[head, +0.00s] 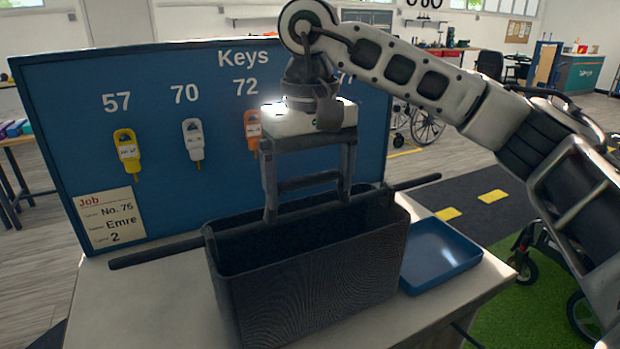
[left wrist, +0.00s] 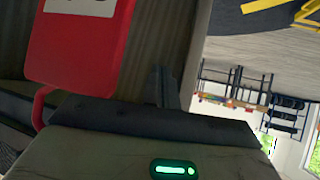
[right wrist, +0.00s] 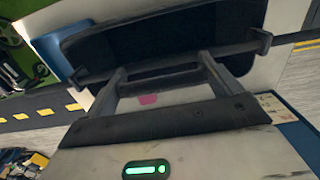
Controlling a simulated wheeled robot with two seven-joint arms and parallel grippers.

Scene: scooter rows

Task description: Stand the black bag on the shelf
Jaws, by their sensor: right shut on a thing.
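The black bag (head: 310,275) is an open-topped, box-shaped bag in front of the key board. It is upright, and a thin dark bar (head: 160,252) sticks out at both sides of its rim. The bag's dark opening (right wrist: 160,38) shows beyond the fingers in the right wrist view. Whether its bottom touches the counter is unclear. My left gripper (left wrist: 167,88) shows only in its wrist view, fingers together, empty. I cannot identify the shelf.
A blue board (head: 60,100) with numbered keys and a job card (head: 109,216) stands behind the bag. A blue tray (head: 440,256) lies right of it on the pale counter (head: 110,310). A red object (left wrist: 78,45) is near the left gripper. A wheelchair (head: 420,122) stands behind.

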